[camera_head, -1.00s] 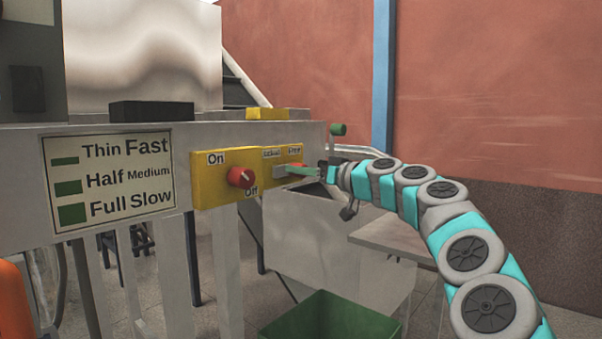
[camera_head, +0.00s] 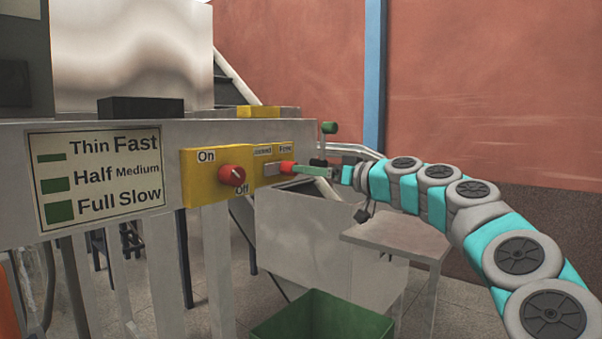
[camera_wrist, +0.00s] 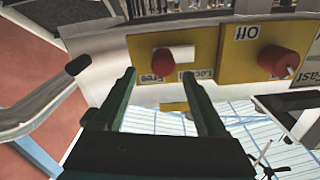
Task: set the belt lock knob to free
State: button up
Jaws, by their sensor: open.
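The belt lock knob (camera_head: 287,167) is red, on the right part of the yellow panel under the Locked and Free labels. A pale grey piece (camera_head: 270,169) sits at its left, on the Locked side. In the wrist view, which is upside down, the knob (camera_wrist: 163,63) shows with its whitish piece to the right, above the inverted labels. My gripper (camera_head: 299,170) has green fingers and is just right of the knob in the head view. In the wrist view my gripper (camera_wrist: 158,76) is open and empty, its fingers spread either side of the knob's position, apart from it.
A red On/Off knob (camera_head: 232,179) is on the same panel to the left. A green-topped lever (camera_head: 329,128) stands behind the gripper. A green bin (camera_head: 322,318) is below, and a grey side table (camera_head: 398,235) stands at the right.

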jog(key=shift+v, duration=1.1)
jog(key=s+a+f+n+g+h, duration=0.15)
jog(key=s+a+f+g, duration=0.35)
jog(key=s, duration=0.6)
jog(key=s+a+f+m+g+h, duration=0.15)
jog(key=s+a+f, duration=0.35)
jog(key=s, duration=0.6)
jog(key=s+d+f+m+g+h+p, duration=0.1)
jog(key=s+d+f+m+g+h, duration=0.2)
jog(key=s+d+f, duration=0.8)
jog(key=s+d+f+m+g+h, duration=0.3)
jog(key=s+d+f+m+h, duration=0.2)
jog(key=s+f, duration=1.2)
jog(key=s+d+h, duration=0.1)
jog(key=d+h, duration=0.2)
jog(key=d, duration=0.3)
jog(key=shift+f+p, duration=0.15)
jog(key=shift+p, duration=0.25)
